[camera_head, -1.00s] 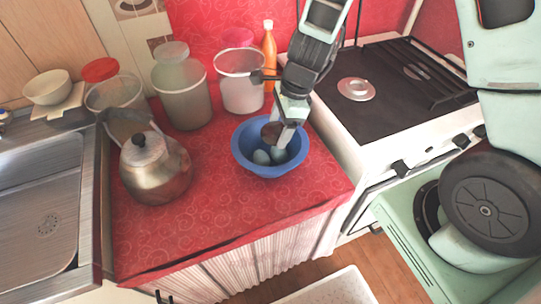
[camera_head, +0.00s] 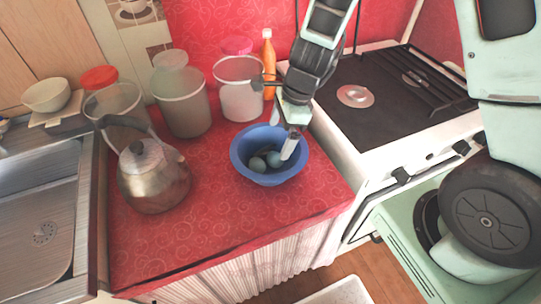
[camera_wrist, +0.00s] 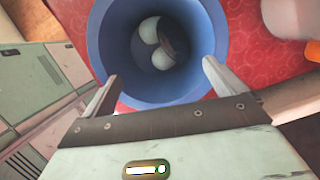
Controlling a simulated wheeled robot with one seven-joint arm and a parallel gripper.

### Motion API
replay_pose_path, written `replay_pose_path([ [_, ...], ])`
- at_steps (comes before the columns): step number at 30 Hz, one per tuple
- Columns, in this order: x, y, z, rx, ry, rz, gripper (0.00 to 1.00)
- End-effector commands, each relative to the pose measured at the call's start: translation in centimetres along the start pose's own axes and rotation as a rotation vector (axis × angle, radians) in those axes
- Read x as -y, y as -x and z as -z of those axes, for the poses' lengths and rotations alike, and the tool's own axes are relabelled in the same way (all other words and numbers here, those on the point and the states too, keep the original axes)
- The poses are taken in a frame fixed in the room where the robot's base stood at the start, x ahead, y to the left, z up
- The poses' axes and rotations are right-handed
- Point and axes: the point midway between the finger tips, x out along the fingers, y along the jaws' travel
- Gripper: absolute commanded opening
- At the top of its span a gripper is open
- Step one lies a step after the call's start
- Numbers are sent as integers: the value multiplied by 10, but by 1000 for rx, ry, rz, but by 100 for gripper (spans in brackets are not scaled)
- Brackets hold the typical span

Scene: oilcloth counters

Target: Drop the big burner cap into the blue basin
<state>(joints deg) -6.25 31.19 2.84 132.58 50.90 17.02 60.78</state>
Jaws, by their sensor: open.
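The blue basin (camera_head: 241,164) stands on the red counter; it also shows in the wrist view (camera_wrist: 103,48). A dark brown disc, which looks like the big burner cap (camera_wrist: 175,43), lies tilted inside the basin, against pale egg-shaped things (camera_wrist: 163,60). In the head view the cap is hard to make out in the basin's shadow. My gripper (camera_head: 290,147) is over the right side of the basin. In the wrist view its fingers (camera_wrist: 158,75) are apart with nothing between them.
A kettle (camera_head: 152,186) stands left of the basin. Several tall containers, including a clear one (camera_head: 241,103), and an orange bottle (camera_head: 268,62) stand behind it. The stove (camera_head: 385,115) is at right, the sink (camera_head: 35,225) at left. The counter's front is clear.

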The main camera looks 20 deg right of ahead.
Motion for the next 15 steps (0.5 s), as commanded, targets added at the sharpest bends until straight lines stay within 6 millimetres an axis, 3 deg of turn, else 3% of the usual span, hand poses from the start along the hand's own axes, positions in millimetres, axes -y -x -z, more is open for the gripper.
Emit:
replay_pose_path([
  [15, 1, 121, -1, 2, 1, 5, 96],
])
